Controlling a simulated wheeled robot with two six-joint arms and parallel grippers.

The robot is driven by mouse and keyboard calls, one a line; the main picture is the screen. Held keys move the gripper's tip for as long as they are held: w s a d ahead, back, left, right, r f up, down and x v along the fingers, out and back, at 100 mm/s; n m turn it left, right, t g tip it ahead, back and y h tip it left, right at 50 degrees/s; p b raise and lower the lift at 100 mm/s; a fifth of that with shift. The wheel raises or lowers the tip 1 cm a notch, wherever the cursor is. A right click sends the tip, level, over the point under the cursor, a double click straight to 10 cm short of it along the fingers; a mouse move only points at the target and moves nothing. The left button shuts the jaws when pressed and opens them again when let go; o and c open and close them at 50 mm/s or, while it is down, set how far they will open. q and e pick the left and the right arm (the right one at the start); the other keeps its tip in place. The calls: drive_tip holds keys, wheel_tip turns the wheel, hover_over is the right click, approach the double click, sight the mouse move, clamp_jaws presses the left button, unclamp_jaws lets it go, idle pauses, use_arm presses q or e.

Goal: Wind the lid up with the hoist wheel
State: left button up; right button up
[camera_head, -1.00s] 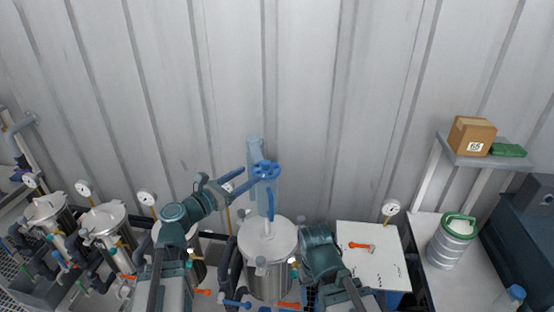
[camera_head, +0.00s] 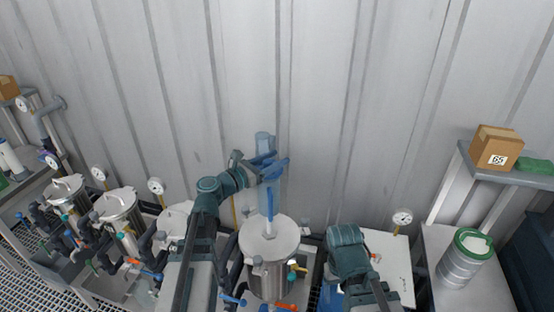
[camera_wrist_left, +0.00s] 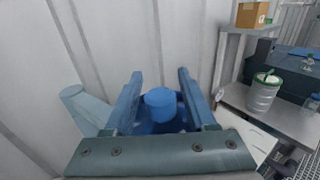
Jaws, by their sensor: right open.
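The blue hoist wheel (camera_head: 276,167) sits on a pale blue post (camera_head: 264,141) against the wall. My left gripper (camera_head: 268,170) is at the wheel. In the left wrist view its two fingers (camera_wrist_left: 160,100) stand apart, one on each side of the wheel's blue hub (camera_wrist_left: 161,103); whether they press on it I cannot tell. Below, the round metal lid (camera_head: 268,232) lies over a steel vessel (camera_head: 268,280), with a blue rod (camera_head: 269,205) rising from it. Whether lid and rim are apart is unclear. My right arm (camera_head: 347,250) is right of the vessel; its gripper is open, mostly hidden by the arm.
Lidded vessels with gauges and coloured valve handles stand in a row at left (camera_head: 118,208). A white board (camera_head: 392,250) is behind my right arm. At right are a green-rimmed canister (camera_head: 464,258) and a shelf with a cardboard box (camera_head: 496,148). The corrugated wall is close behind.

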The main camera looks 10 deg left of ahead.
use_arm(q)
clamp_jaws()
drive_tip(key=shift+y, duration=0.3)
